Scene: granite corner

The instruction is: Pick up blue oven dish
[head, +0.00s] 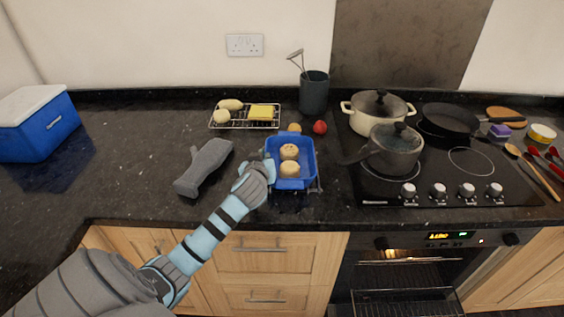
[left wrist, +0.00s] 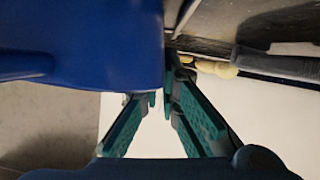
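The blue oven dish (head: 308,158) is at the front middle of the counter in the head view, with two round buns (head: 289,168) inside. My left gripper (head: 268,174) is at its left side, and its fingertips are largely hidden there in the head view. In the left wrist view the dish (left wrist: 85,45) fills the upper left. The teal fingers of my left gripper (left wrist: 161,97) come nearly together at its edge and seem shut on it. I cannot tell whether the dish is clear of the counter. My right gripper is not in view.
A grey oven mitt (head: 205,167) lies left of the dish. A wire rack (head: 240,124) with food, a utensil pot (head: 314,93) and a tomato (head: 320,127) stand behind. A saucepan (head: 393,155) on the hob is at the right. A blue cooler (head: 38,130) is far left.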

